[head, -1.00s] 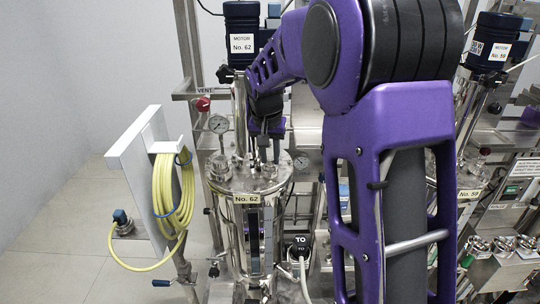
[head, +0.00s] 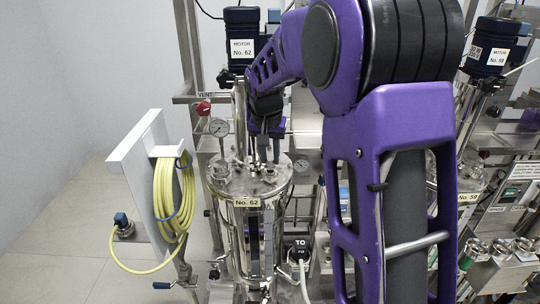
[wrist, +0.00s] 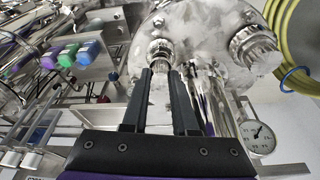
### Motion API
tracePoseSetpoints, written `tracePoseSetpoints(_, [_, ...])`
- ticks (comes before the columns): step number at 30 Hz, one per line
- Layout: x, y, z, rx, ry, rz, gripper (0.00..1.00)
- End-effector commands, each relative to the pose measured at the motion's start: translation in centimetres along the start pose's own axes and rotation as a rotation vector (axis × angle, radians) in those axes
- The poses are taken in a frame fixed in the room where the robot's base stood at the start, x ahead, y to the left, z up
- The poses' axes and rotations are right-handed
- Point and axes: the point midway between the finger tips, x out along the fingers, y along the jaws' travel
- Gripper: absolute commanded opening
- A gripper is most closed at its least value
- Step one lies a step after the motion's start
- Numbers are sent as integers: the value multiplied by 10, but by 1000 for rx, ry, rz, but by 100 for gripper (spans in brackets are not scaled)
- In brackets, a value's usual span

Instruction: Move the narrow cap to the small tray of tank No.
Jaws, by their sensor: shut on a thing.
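In the wrist view my gripper (wrist: 161,75) is shut on the narrow cap (wrist: 161,50), a ribbed metal piece over the shiny lid of a tank. I cannot tell whether the cap is still seated on the lid. A wider ribbed metal cap (wrist: 253,50) stands to its right on the lid. In the head view my gripper (head: 267,158) reaches down over the lid of tank No. 62 (head: 243,235); the held cap is too small to make out there. Tank No. 59 (head: 468,205) stands at the right. I cannot single out the small tray.
A yellow hose (head: 170,195) hangs on a white panel at the left. Several metal fittings (head: 500,248) sit at the lower right. Coloured-capped bottles (wrist: 70,54) show in the wrist view.

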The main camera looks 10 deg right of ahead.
Motion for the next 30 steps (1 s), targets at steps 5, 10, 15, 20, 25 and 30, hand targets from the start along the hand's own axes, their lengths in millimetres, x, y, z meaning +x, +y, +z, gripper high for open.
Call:
tracePoseSetpoints(5, [-2, 0, -1, 0, 0, 0, 0])
tracePoseSetpoints(10, [-12, 0, -4, 0, 1, 0, 0])
tracePoseSetpoints(15, [-26, 0, -7, 0, 1, 0, 0])
tracePoseSetpoints(20, [-38, 0, -11, 0, 1, 0, 0])
tracePoseSetpoints(25, [-49, 0, -14, 0, 3, -1, 0])
tracePoseSetpoints(30, [-58, 0, -16, 0, 1, -1, 0])
